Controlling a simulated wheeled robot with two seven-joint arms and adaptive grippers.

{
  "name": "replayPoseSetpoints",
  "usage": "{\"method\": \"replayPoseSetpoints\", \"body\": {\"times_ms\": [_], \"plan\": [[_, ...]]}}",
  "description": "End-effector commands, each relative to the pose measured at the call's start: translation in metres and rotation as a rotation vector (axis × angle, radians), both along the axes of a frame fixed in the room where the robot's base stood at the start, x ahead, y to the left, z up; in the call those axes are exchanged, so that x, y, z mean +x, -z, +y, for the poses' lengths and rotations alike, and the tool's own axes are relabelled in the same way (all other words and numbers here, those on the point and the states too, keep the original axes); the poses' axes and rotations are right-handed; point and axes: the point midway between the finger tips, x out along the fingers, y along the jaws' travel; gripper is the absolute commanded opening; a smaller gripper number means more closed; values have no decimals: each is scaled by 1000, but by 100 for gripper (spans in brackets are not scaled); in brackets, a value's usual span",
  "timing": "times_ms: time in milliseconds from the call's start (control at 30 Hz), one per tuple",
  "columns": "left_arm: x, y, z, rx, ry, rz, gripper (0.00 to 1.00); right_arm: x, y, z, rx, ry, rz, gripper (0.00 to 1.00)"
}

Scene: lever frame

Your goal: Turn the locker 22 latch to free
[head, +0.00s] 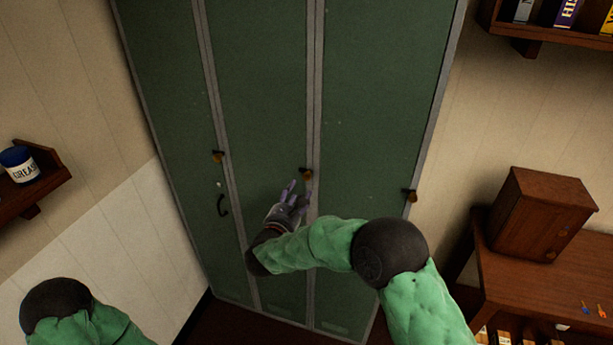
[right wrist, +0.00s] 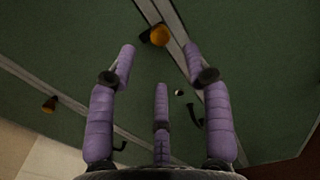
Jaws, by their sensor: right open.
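A tall green locker bank (head: 262,75) has several narrow doors. Small brass-coloured latches show at a left seam (head: 217,157), a middle seam (head: 307,173) and the right edge (head: 410,195). No locker number is readable, so I cannot tell which latch is 22's. My right gripper (head: 293,188) is open and empty, its purple fingers just below and left of the middle latch. In the right wrist view, an orange-brown latch (right wrist: 159,35) lies beyond the spread fingers (right wrist: 159,65), apparently untouched. Another latch (right wrist: 49,104) shows at left. My left gripper is out of view.
A dark curved handle (head: 222,205) is on the left door. A wall shelf with a grease tin (head: 20,165) is at left. A wooden cabinet (head: 535,215) stands on a table at right, below a book shelf (head: 530,30).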

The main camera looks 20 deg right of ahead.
Motion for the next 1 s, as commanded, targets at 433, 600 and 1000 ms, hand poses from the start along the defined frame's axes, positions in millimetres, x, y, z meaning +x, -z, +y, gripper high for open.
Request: {"method": "replayPoseSetpoints", "body": {"times_ms": [433,600,1000], "plan": [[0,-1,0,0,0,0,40,61,1,-42,-3,0,2,50],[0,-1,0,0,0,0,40,72,1,-48,-2,-2,3,50],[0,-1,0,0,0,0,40,74,0,-50,-3,-3,2,33]]}}
